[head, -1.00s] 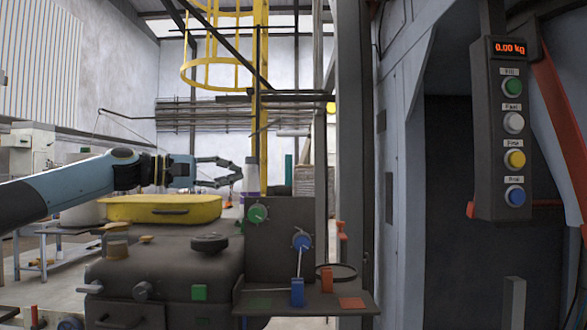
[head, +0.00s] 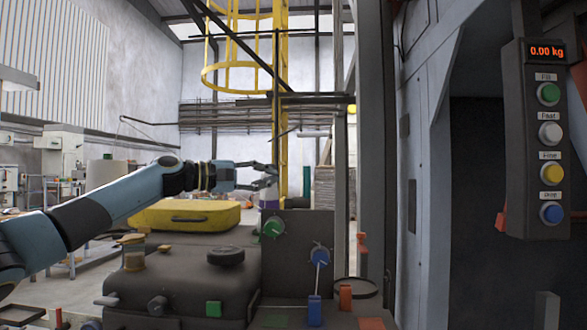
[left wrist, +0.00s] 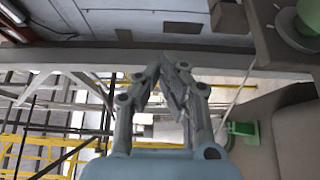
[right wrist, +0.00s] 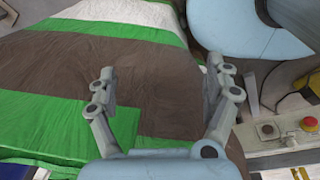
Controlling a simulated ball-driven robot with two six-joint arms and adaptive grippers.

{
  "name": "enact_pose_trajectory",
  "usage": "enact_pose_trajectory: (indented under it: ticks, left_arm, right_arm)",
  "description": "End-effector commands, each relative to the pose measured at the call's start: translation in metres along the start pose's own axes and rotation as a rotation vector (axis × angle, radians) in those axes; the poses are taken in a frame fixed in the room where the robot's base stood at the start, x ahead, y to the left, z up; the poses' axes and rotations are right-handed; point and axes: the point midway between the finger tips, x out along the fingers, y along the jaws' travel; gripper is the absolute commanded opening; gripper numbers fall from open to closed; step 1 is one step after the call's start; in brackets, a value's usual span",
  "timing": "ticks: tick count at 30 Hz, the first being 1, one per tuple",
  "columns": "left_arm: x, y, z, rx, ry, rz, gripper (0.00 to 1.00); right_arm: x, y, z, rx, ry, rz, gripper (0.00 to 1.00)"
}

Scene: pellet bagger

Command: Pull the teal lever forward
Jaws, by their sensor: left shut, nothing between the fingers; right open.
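I cannot make out a clearly teal lever. A round green knob (head: 272,227) sits on the dark upright panel (head: 295,225); a larger green round part (left wrist: 308,20) shows at the top right of the left wrist view. A blue knob (head: 319,256) with a thin pale rod is lower right on the panel. My left gripper (head: 275,176) is shut and empty, above the panel's top edge in the picture. Its closed fingers also show in the left wrist view (left wrist: 172,75). My right gripper (right wrist: 168,78) is open and empty above a striped cloth-like surface (right wrist: 160,50).
A control box (head: 538,140) reading 0.00 kg hangs at the right. A white and purple item (head: 269,195) stands behind the panel. A grey post (head: 370,150) rises right of the panel.

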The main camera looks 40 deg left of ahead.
Motion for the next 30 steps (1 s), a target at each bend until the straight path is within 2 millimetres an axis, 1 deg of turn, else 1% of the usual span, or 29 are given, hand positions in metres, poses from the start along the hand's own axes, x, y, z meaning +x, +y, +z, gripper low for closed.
enact_pose_trajectory:
  ticks: [1, 3, 10, 15, 21, 30]
  left_arm:
    - [0.011, 0.007, 0.001, -0.006, -0.003, 0.007, 0.0]
    - [0.025, 0.007, 0.001, -0.006, -0.002, 0.006, 0.0]
    - [0.065, 0.004, 0.002, -0.005, -0.003, 0.002, 0.0]
    - [0.056, 0.002, 0.021, 0.001, -0.003, -0.005, 0.0]
    - [0.051, 0.001, 0.036, 0.0, -0.002, -0.003, 0.0]
    - [0.05, 0.0, 0.039, -0.001, -0.001, -0.001, 0.0]
  right_arm:
    - [-0.011, 0.001, -0.001, 0.0, 0.0, 0.0, 0.85]
    - [-0.017, 0.002, -0.001, 0.0, -0.002, 0.001, 0.85]
    - [-0.033, 0.004, 0.004, -0.001, -0.012, 0.002, 0.85]
    - [-0.045, 0.006, 0.005, -0.002, -0.016, 0.003, 0.85]
    - [-0.053, 0.007, 0.003, -0.002, -0.015, 0.003, 0.85]
    - [-0.053, 0.006, 0.002, -0.002, -0.013, 0.003, 0.85]
